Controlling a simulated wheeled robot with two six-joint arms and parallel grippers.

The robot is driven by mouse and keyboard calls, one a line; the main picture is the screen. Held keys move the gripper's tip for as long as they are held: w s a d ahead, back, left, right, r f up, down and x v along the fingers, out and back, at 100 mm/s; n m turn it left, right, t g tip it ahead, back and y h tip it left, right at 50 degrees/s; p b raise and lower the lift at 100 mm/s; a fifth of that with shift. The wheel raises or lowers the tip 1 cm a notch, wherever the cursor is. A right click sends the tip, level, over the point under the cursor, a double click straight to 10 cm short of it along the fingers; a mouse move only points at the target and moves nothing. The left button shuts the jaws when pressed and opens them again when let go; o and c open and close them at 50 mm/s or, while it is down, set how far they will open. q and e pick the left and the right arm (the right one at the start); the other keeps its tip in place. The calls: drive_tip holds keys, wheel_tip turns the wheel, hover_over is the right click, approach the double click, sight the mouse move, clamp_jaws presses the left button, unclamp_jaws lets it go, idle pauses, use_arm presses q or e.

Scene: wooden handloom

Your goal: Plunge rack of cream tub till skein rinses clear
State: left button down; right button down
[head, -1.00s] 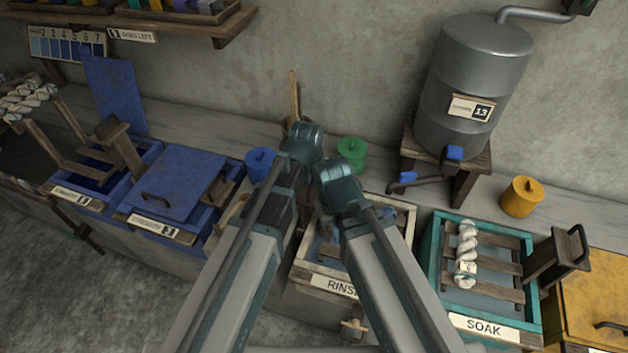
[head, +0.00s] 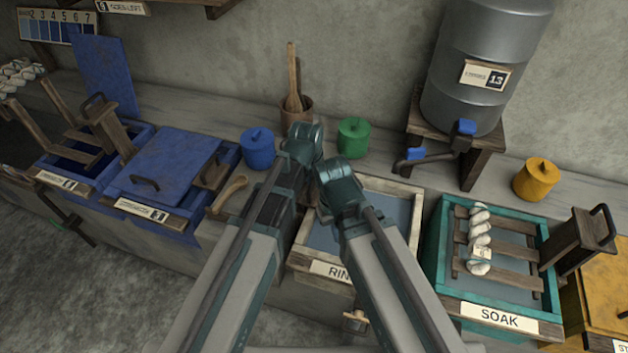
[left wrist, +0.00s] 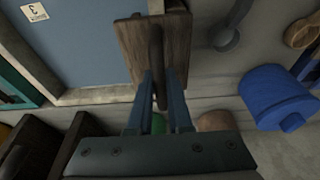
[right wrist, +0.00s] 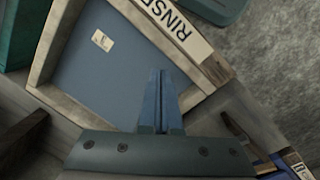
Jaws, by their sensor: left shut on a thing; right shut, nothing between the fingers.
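The cream tub (head: 418,210), labelled RINSE, is partly behind my forearms in the head view and holds blue-grey water. My left gripper (left wrist: 158,88) is shut on the dark bar handle (left wrist: 156,50) of the rack's wooden end board (left wrist: 135,45), at the tub's edge. No slats show above the water. A small pale tag (left wrist: 34,12) shows in the water; it also shows in the right wrist view (right wrist: 102,40). I cannot see the tub's skein itself. My right gripper (right wrist: 162,90) is shut and empty above the tub. Both fingertips are hidden in the head view.
A teal SOAK tub (head: 436,250) with a white skein (head: 479,240) on its rack stands right. Blue vats (head: 165,170) stand left. Blue (head: 258,150), green (head: 354,138) and yellow (head: 535,180) pots and a metal tank (head: 488,65) stand behind.

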sight(314, 191)
use_arm(q)
drive_tip(key=shift+s+a+b+x, duration=0.1)
drive_tip(key=shift+s+b+x, duration=0.15)
drive_tip(key=shift+b+x, duration=0.75)
drive_tip(key=shift+s+a+b+x, duration=0.1)
drive_tip(key=shift+s+b+x, duration=0.1)
drive_tip(key=shift+b+x, duration=0.75)
drive_tip(key=shift+s+b+x, duration=0.25)
drive_tip(key=shift+b+x, duration=0.6)
drive_tip(key=shift+x, duration=0.25)
drive_tip(key=shift+f, duration=0.1)
drive_tip(key=w+p+v, duration=0.1)
drive_tip(key=p+v, duration=0.4)
drive_tip(key=w+p+v, duration=0.1)
drive_tip(key=p+v, duration=0.4)
drive_tip(key=w+d+r+p+v, duration=0.1)
drive_tip(key=p+v, duration=0.4)
drive_tip(key=shift+w+p, duration=0.25)
drive_tip(key=shift+p, duration=0.1)
drive_tip(key=shift+f, duration=0.1)
unclamp_jaws()
